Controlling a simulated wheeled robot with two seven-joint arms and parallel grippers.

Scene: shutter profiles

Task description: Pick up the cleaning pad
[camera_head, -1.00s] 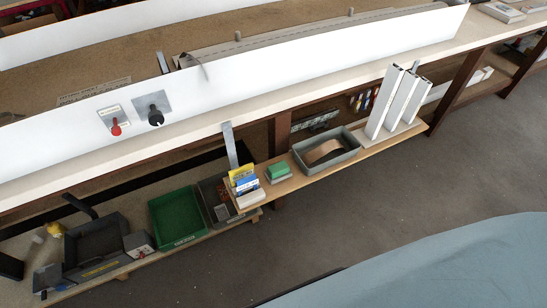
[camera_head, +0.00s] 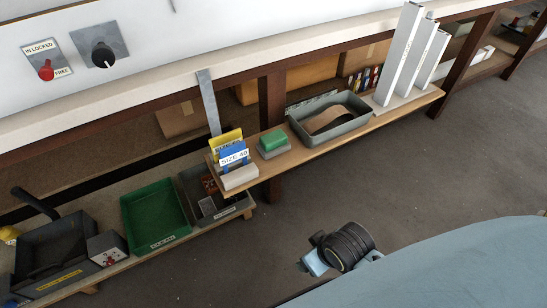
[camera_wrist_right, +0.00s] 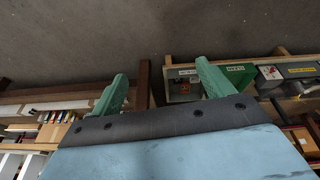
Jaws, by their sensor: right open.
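The likely cleaning pad (camera_head: 273,140) is a small green block on a grey base, on the narrow wooden shelf in the head view. It lies between the yellow and blue cards and the grey tray, and nothing touches it. My right wrist and hand (camera_head: 316,262) show over the floor at lower right, well below and apart from the pad; the fingers are not clear there. In the right wrist view my right gripper (camera_wrist_right: 160,88) has its two green fingers wide apart with nothing between them. I cannot make out the pad in that view. My left gripper is not in view.
A grey tray (camera_head: 363,128) holds a curved brown piece. Tall white profiles (camera_head: 404,60) stand at the shelf's right end. A "SIZE 40" card (camera_head: 234,158) stands left of the pad. A green bin (camera_head: 136,215) sits lower left. The grey floor (camera_head: 420,170) in front is open.

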